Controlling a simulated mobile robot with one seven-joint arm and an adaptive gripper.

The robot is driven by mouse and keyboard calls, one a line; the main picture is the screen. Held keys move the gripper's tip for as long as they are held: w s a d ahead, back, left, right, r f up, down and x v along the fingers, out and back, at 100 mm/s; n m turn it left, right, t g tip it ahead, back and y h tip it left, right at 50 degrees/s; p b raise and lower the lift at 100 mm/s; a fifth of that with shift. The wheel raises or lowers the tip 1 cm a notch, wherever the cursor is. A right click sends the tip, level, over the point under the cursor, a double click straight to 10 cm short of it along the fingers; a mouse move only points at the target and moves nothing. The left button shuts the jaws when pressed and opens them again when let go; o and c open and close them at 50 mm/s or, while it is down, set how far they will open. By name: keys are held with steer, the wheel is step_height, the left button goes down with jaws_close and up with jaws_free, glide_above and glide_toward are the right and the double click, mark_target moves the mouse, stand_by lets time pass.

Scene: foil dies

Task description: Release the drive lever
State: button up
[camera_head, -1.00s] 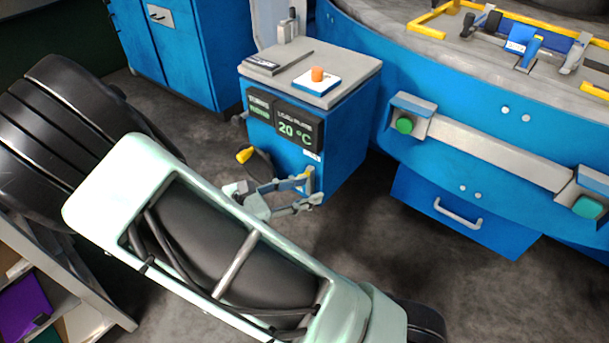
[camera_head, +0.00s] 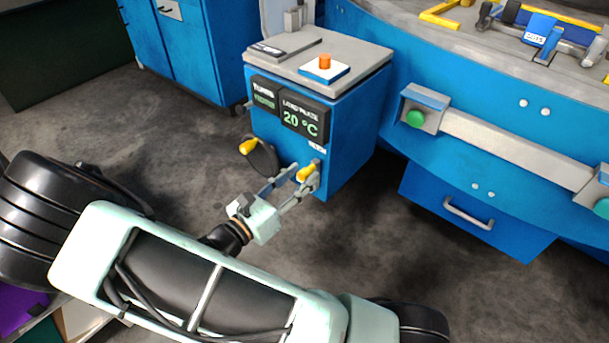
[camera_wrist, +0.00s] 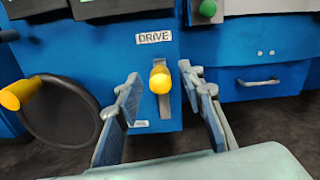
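The drive lever (camera_wrist: 160,80) has a yellow knob in a grey slot plate, under a label reading DRIVE (camera_wrist: 153,37), on the front of the blue cabinet (camera_head: 352,130). The lever's yellow knob also shows in the head view (camera_head: 307,172). My gripper (camera_wrist: 158,84) is open, with one finger on each side of the knob. In the wrist view both fingers stand apart from the knob, with gaps left and right. How deep the knob lies between the fingertips is hard to tell. In the head view my gripper (camera_head: 292,180) is at the lower front of the cabinet.
Left of the lever is a dark handwheel (camera_wrist: 58,112) with a yellow handle (camera_wrist: 20,94). The cabinet bears a display (camera_head: 300,120) reading 20 °C and an orange button (camera_head: 324,62) on top. A blue machine with a drawer (camera_head: 470,215) stands right. Floor in front is clear.

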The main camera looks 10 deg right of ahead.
steer(key=shift+x, duration=1)
steer(key=shift+c, duration=0.2)
jaws_close()
